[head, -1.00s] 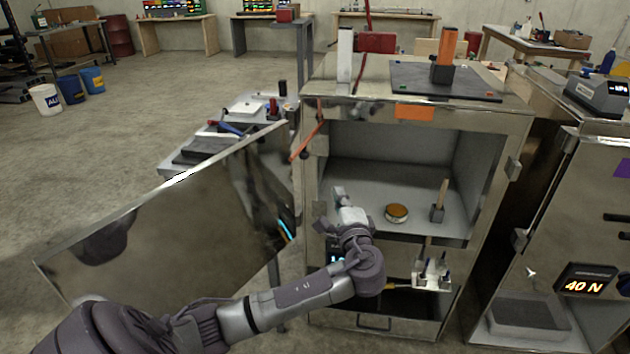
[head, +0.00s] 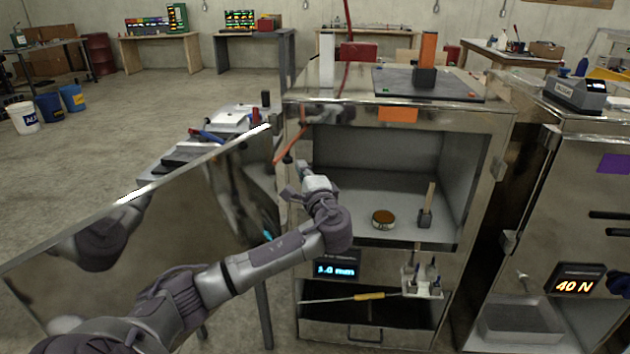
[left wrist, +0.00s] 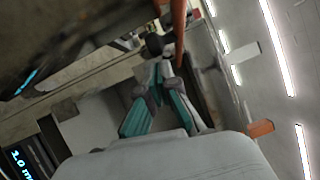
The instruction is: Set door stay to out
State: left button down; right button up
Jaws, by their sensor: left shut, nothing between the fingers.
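An orange bar (head: 290,146), which looks like the door stay, slants down from the cabinet's upper left front corner toward the open door (head: 150,215). A dark knob sits at its lower end. My left gripper (head: 304,168) is just below and right of that end, at the cabinet's left front edge. In the left wrist view the fingers (left wrist: 159,68) are shut and empty. Their tips are close to the dark knob (left wrist: 155,45), with the orange bar (left wrist: 180,30) beside it; I cannot tell whether they touch. My right gripper is not in view.
The cabinet compartment (head: 350,190) holds a round tin (head: 383,219) and a small block with a wooden handle (head: 427,208). A tool holder (head: 422,285) and an open drawer (head: 375,320) are below. A tool bench (head: 215,135) stands behind the door.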

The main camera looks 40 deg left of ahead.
pick_arm(q)
jog(key=shift+s+a, duration=0.1)
jog(key=shift+a, duration=0.35)
jog(key=shift+m+t+h, duration=0.6)
jog(key=shift+m+t, duration=0.1)
jog(key=shift+t, duration=0.2)
jog(key=a, duration=0.1)
jog(key=s+a, duration=0.2)
jog(key=a, duration=0.1)
